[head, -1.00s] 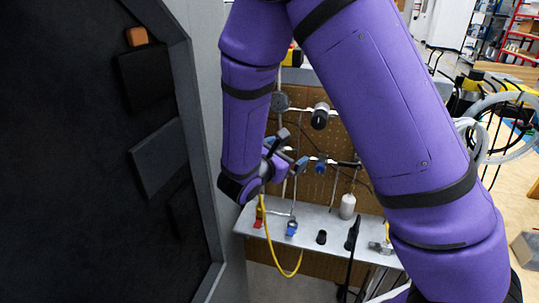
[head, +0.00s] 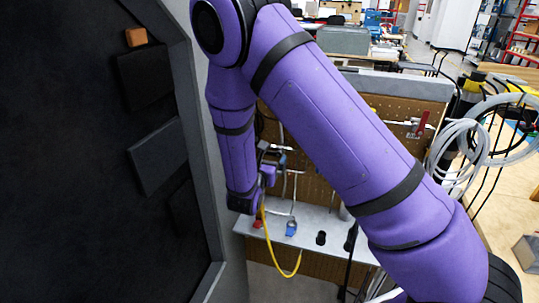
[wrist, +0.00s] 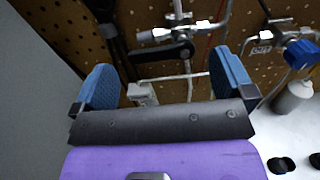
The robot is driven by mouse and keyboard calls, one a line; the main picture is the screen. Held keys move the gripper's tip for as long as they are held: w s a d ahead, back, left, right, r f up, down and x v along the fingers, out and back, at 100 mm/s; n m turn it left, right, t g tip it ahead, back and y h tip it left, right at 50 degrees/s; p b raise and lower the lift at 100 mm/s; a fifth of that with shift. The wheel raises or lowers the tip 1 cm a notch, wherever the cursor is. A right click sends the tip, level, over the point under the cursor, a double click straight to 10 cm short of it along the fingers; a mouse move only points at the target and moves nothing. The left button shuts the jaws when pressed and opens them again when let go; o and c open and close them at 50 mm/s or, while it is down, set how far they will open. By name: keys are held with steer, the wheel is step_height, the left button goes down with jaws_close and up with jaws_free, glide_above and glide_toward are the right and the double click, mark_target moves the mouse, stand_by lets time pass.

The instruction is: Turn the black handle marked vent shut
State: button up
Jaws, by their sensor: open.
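My gripper (wrist: 165,80) is open and empty, with its two blue fingers spread in front of the brown pegboard (wrist: 70,20). Between and just beyond the fingers in the wrist view, a black lever-like handle (wrist: 162,53) lies nearly level across a metal pipe fitting. I cannot read a vent mark on it, so I cannot tell whether it is the named handle. I see no clear contact between it and the fingers. In the head view my gripper (head: 267,166) is small, close to the pegboard and above the shelf.
A blue knob (wrist: 302,54) and a white bottle (wrist: 294,98) are right of the gripper. A grey panel (wrist: 30,100) stands close on the left. Below, a shelf (head: 268,243) bears small fittings, and a yellow hose (head: 283,270) hangs there. A red-handled valve (head: 421,124) is farther right.

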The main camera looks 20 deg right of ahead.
mark_target(270, 154)
steer(key=shift+x, duration=1.55)
steer(key=c, duration=0.9)
steer(key=shift+o, duration=0.2)
